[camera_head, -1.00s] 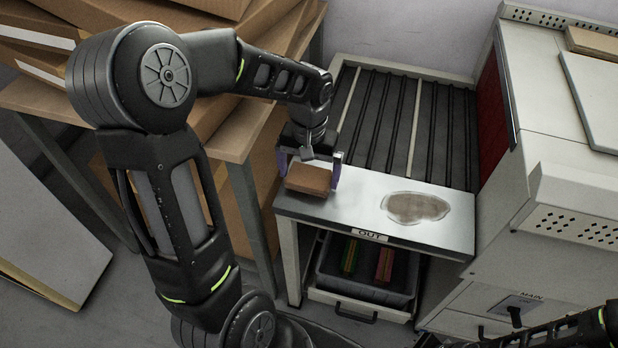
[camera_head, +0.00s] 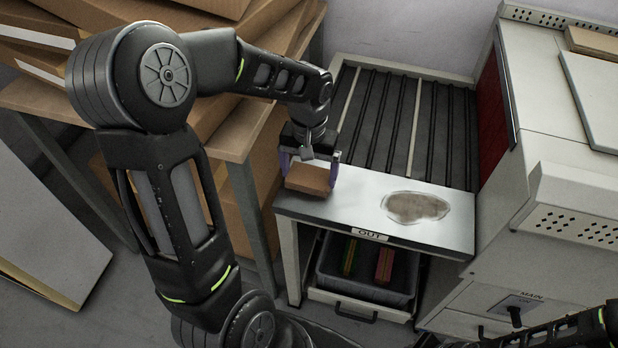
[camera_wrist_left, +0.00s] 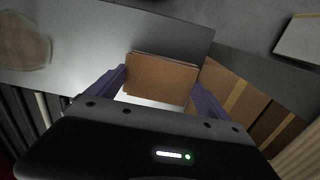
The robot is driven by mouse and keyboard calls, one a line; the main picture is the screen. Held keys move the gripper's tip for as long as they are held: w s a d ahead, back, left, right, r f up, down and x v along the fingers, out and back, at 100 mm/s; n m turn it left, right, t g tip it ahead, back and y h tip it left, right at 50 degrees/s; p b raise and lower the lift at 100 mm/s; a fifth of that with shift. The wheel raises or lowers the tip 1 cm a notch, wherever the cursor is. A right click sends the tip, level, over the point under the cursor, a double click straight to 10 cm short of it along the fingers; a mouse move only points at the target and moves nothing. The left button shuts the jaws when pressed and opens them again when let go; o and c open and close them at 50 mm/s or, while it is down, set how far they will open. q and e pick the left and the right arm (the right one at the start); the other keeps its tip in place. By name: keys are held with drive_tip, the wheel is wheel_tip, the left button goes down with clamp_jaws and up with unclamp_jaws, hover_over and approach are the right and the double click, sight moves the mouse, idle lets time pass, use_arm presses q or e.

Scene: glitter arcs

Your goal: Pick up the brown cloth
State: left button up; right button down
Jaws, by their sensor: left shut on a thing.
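The brown cloth (camera_head: 309,181) is a folded, block-like stack at the left end of the metal shelf marked OUT. It also shows in the left wrist view (camera_wrist_left: 161,78). My left gripper (camera_head: 309,170) is over the cloth from behind, with its purple fingers on either side, shut on it. In the left wrist view the fingers (camera_wrist_left: 163,85) flank the cloth's two sides. I cannot tell whether the cloth is lifted clear of the shelf. Part of my right arm shows at the bottom right of the head view; its gripper is not in view.
A wet brownish patch (camera_head: 416,207) lies on the metal shelf (camera_head: 350,205) to the right. Below is a grey bin (camera_head: 340,284) with green and red items. A roller conveyor (camera_head: 390,125) is behind. Cardboard boxes (camera_head: 220,105) stand left; a large pale machine (camera_head: 570,190) stands right.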

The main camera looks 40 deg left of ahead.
sight(309, 176)
use_arm(q)
drive_tip(key=shift+c, duration=1.2)
drive_tip(key=shift+r, duration=0.15)
wheel_tip(309, 176, up, 10)
